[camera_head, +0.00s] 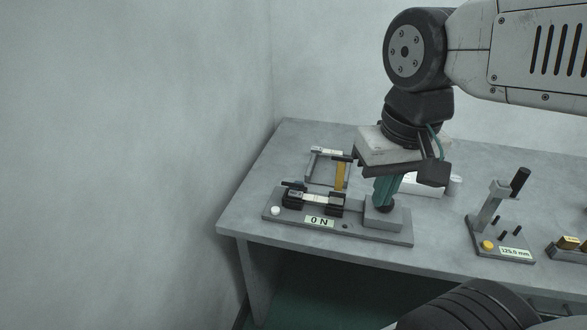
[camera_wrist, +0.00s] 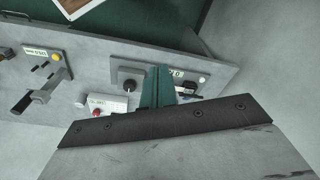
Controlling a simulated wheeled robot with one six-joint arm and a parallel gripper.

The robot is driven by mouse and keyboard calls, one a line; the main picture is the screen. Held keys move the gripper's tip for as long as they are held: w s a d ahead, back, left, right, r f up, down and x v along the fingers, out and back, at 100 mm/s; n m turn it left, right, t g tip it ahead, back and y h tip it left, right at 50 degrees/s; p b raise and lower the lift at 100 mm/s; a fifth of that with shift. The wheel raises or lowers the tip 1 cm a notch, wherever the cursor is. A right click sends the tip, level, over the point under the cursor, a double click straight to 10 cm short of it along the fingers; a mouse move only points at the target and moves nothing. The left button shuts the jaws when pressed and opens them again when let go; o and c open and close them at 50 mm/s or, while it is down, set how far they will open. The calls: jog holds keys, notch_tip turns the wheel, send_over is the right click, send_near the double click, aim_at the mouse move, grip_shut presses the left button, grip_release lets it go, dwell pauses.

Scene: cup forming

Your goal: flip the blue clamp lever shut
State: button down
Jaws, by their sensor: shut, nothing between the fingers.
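A grey tester plate (camera_head: 290,222) with a "0 N" display (camera_head: 319,222) stands at the left of the table. It carries two black clamps, a left one (camera_head: 294,199) and a right one (camera_head: 335,206), with a pale strip between them. A dark lever-like piece (camera_head: 293,185) sits above the left clamp; I cannot make out a clearly blue lever. In the wrist view, the clamps (camera_wrist: 188,89) lie right of my fingers, partly hidden. My gripper (camera_head: 383,201) is shut and empty, pointing down beside the black knob (camera_head: 387,208), right of the clamps. Its green fingers (camera_wrist: 158,72) also show in the wrist view.
A grey frame with a yellow bar (camera_head: 341,176) stands behind the clamps. A white box (camera_head: 423,186) is behind my gripper. The table's left end is clear beside the wall.

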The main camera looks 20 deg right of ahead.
jog(key=w+a+r+m, duration=0.2)
jog(key=w+m, duration=0.9)
jog(key=w, duration=0.2)
jog(key=m, duration=1.2)
send_near(293, 184)
jog(key=shift+g, duration=0.3)
jog(key=f, duration=0.4)
jog(key=w+f, duration=0.1)
jog(key=f, duration=0.1)
jog(key=shift+f, duration=0.35)
jog(key=shift+a, duration=0.1)
jog(key=shift+s+a+f, duration=0.35)
jog(key=shift+s+f, duration=0.15)
jog(key=shift+f, duration=0.4)
jog(key=shift+s+a+f, duration=0.35)
jog(key=shift+s+f, duration=0.1)
jog(key=shift+f, duration=0.45)
jog(key=shift+s+a+f, duration=0.35)
jog(key=shift+s+f, duration=0.15)
jog(key=shift+f, duration=0.35)
